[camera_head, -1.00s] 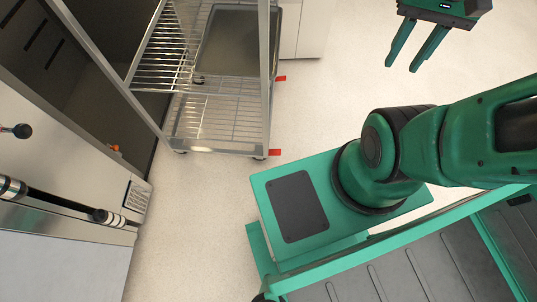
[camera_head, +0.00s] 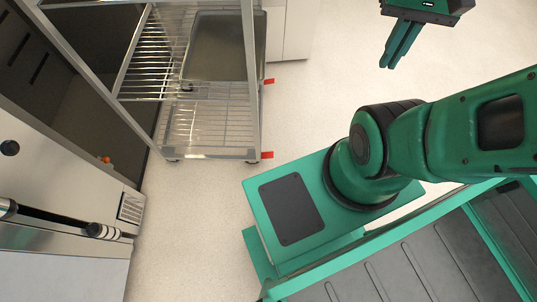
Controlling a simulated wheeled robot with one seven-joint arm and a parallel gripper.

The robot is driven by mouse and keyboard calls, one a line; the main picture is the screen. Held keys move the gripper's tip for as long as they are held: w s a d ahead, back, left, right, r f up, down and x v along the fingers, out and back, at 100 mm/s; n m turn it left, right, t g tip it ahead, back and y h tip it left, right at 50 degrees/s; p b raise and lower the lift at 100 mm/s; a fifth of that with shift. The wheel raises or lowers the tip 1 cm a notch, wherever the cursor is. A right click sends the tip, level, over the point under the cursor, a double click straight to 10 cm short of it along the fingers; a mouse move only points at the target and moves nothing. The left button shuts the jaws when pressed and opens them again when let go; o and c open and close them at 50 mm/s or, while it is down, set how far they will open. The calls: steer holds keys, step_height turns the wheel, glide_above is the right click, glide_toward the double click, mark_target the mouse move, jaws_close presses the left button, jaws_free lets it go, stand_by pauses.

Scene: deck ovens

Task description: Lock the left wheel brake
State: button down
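A wire rack trolley (camera_head: 254,110) stands at the upper left. Two small red brake tabs stick out at floor level on its right side: a nearer one (camera_head: 267,155) by the near corner and a farther one (camera_head: 269,81). Both look alike; I cannot tell whether either is locked. A caster (camera_head: 253,161) shows by the nearer tab. My gripper (camera_head: 388,62) is at the upper right, in the air, well to the right of both tabs. Its fingers lie close together with nothing seen between them.
A dark tray (camera_head: 222,48) lies on the trolley's shelf. The steel oven front (camera_head: 60,180) with handles and a dark opening is at the left. A white cabinet (camera_head: 290,30) stands behind the trolley. Pale floor (camera_head: 320,110) is clear between the trolley and my gripper.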

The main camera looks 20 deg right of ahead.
steer(key=w+d+f+n+h, duration=0.1)
steer(key=w+f+n, duration=0.3)
steer(key=w+f, duration=0.6)
steer(key=w+d+f+n, duration=0.1)
steer(key=w+f+n, duration=0.4)
steer(key=w, duration=0.9)
steer(key=w+a+f+n, duration=0.2)
steer(key=w+f, duration=0.3)
steer(key=f, duration=0.7)
steer(key=w+a+f+n+y, duration=0.1)
steer(key=a+f+n, duration=0.15)
steer(key=f, duration=0.75)
steer(key=w+a+f+n, duration=0.15)
steer(key=a+f, duration=0.25)
steer(key=f, duration=0.6)
steer(key=s+a+f+n, duration=0.2)
steer(key=s+a+f, duration=0.2)
steer(key=f, duration=0.6)
steer(key=s+a+f+n+t+y, duration=0.1)
steer(key=s+a+f+n, duration=0.1)
steer(key=f, duration=0.8)
steer(key=shift+s+a+f+y, duration=0.25)
steer(key=shift+s+a+y, duration=0.05)
steer(key=shift+s+a, duration=0.65)
